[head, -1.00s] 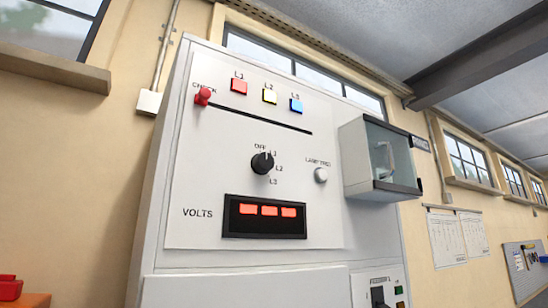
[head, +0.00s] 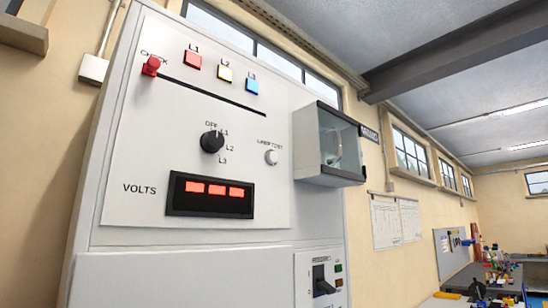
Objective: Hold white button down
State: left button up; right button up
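The white button (head: 271,157) is a small round knob on the grey control panel (head: 130,150), under a label that seems to read "LAMP TEST". It sits right of the black rotary selector (head: 212,142) and left of a clear-fronted box (head: 330,145). Nothing touches it. Neither of my grippers is in the head view.
A lit red VOLTS display (head: 210,195) is below. The clear-fronted box juts out from the cabinet. A cluttered bench (head: 490,280) stands far right.

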pick_arm(q)
jog(key=shift+c, duration=0.4)
grip_shut()
dwell(1.2)
